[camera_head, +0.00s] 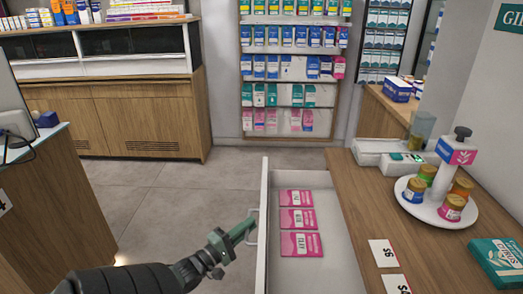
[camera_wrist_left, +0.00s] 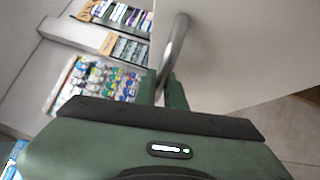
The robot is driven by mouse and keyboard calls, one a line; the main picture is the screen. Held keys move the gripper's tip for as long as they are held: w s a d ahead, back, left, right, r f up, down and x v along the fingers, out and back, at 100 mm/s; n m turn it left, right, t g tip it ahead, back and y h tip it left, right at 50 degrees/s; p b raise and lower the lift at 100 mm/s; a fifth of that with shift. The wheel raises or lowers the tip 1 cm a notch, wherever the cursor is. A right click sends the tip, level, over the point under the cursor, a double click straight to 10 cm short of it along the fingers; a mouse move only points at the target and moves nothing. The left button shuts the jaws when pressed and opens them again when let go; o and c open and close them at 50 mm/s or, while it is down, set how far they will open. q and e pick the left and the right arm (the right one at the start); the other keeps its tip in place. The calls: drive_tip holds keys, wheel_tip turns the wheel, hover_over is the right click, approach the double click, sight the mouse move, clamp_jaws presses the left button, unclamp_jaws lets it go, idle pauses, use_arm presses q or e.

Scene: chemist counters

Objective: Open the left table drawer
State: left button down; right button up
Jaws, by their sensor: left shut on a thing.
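The white table drawer (camera_head: 264,245) stands pulled out from the wooden counter, and its inside shows in the head view. Several pink packets (camera_head: 298,219) lie in a row inside it. A metal bar handle (camera_head: 253,226) is on the drawer's left-facing front. My left gripper (camera_head: 245,230) is at this handle, shut on it. In the left wrist view the handle (camera_wrist_left: 175,45) runs down between the green fingers (camera_wrist_left: 164,92), next to the pale drawer front (camera_wrist_left: 235,60). My right gripper is not in view.
The wooden counter top (camera_head: 350,205) at right holds a round white stand (camera_head: 436,203) with small jars, a white device (camera_head: 385,150) and a teal box (camera_head: 497,262). Another counter (camera_head: 55,205) is at left. Grey floor (camera_head: 165,200) lies open between.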

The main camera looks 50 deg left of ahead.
use_arm(q)
drive_tip(key=shift+s+a+f, duration=0.1)
drive_tip(key=shift+s+a, duration=0.2)
drive_tip(key=shift+s, duration=0.15)
drive_tip(key=c, duration=1.8)
unclamp_jaws()
drive_tip(key=shift+o, duration=0.2)
drive_tip(key=s+f, duration=0.1)
drive_tip(key=s, duration=0.6)
drive_tip(key=shift+s+d, duration=0.35)
drive_tip(key=shift+f, duration=0.1)
